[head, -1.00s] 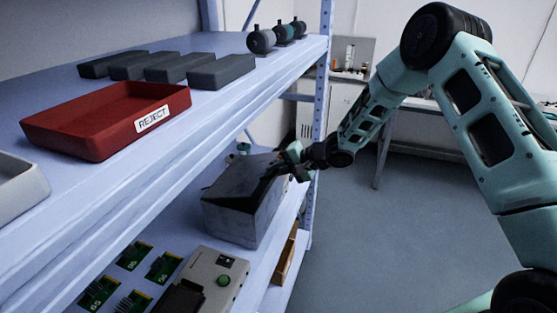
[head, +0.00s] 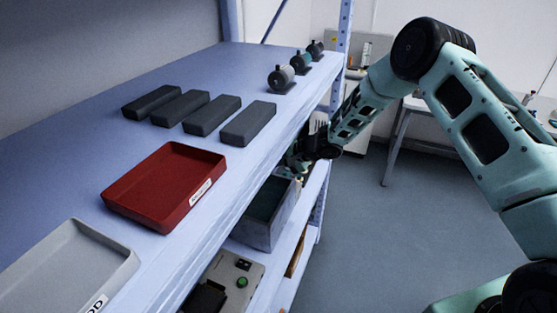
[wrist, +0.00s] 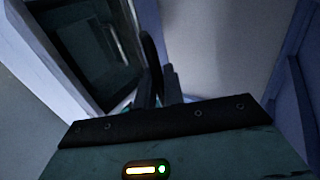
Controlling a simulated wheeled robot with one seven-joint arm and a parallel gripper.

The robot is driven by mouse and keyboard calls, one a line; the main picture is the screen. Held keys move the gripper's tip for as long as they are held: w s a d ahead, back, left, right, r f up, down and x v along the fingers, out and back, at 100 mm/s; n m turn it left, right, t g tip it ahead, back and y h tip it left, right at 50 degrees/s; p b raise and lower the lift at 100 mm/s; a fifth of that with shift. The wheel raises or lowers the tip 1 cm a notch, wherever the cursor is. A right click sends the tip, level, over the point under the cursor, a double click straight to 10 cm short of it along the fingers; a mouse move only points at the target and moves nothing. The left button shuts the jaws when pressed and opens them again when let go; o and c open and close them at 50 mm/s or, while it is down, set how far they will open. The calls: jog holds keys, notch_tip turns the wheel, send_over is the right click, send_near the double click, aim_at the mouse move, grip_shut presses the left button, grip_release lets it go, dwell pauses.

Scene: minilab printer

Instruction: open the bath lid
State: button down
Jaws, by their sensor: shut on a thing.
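The bath (head: 257,233) is a grey box on the lower shelf in the head view. Its top is uncovered and its dark interior shows. My gripper (head: 298,165) is at its far upper end, partly hidden by the upper shelf's edge. In the wrist view my gripper (wrist: 160,88) is shut on a thin dark curved part, which looks like the bath lid's handle (wrist: 150,52). A pale-framed dark panel fills the wrist view's upper left; I cannot tell whether it is lid or bath. The lid is not clearly visible in the head view.
The upper shelf (head: 75,175) overhangs the bath closely. It holds a red tray (head: 150,205), a grey tray (head: 45,250), several dark blocks (head: 248,123) and small round devices (head: 281,77). A device with a green button (head: 240,283) sits nearer on the lower shelf. Floor is clear at right.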

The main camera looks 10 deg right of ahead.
jog(key=shift+w+a+r+p, duration=0.4)
jog(key=shift+a+r, duration=0.1)
jog(key=shift+r, duration=0.05)
jog(key=c, duration=1.6)
grip_release()
jog(key=shift+s+d, duration=0.1)
jog(key=shift+s+d+r+b, duration=0.1)
jog(key=shift+d+r+b, duration=0.05)
jog(key=shift+d+b, duration=0.15)
jog(key=b+v, duration=0.3)
jog(key=v, duration=1.3)
jog(key=shift+s+d+r, duration=0.15)
jog(key=shift+s, duration=0.05)
